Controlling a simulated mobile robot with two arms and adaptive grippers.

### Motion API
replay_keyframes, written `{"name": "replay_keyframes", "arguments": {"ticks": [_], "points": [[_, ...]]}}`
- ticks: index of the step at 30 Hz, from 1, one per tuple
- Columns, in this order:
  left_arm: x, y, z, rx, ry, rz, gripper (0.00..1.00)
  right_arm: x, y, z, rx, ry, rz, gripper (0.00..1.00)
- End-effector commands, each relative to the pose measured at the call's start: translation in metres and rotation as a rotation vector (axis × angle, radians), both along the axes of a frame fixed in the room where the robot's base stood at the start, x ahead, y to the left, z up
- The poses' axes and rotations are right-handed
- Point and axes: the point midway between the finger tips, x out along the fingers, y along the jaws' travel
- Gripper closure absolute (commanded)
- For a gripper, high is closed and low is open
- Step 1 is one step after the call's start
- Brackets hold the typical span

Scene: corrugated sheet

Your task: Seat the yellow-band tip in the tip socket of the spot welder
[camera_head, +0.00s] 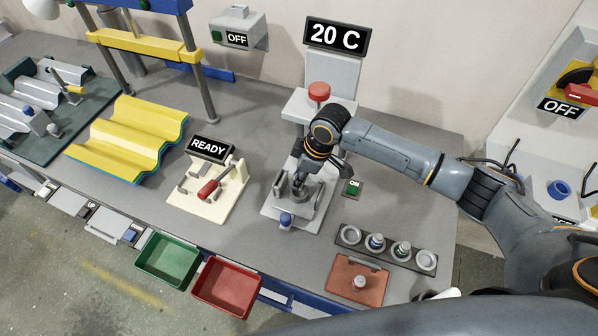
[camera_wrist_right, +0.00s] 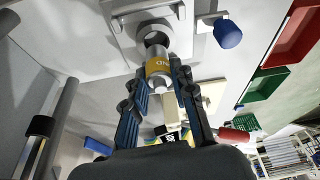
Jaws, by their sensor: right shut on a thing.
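My right gripper (camera_head: 302,184) is over the spot welder (camera_head: 290,208), its fingers pointing down at the socket area. In the wrist view the gripper (camera_wrist_right: 160,76) is shut on the yellow-band tip (camera_wrist_right: 158,65), with a finger on each side of it. The tip is a silver cylinder with a yellow band. Its far end lines up with the round tip socket (camera_wrist_right: 155,38) on the welder's pale base. I cannot tell whether it is inside or just short of it. In the head view the gripper hides the tip. My left gripper is out of view.
A dark rack (camera_head: 389,248) in front holds a blue-band tip (camera_head: 376,242) and a green-band tip (camera_head: 402,250). An orange block (camera_head: 355,283) bears another silver piece. A blue knob (camera_head: 286,220) stands at the welder's front. A cream fixture (camera_head: 212,190) is to the left.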

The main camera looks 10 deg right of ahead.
Motion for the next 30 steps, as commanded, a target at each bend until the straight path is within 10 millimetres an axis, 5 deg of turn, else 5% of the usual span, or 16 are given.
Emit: {"name": "replay_keyframes", "arguments": {"ticks": [30], "points": [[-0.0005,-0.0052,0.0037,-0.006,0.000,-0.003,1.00,0.0000,0.0007,-0.0060,0.002,-0.001,0.001,1.00]]}}
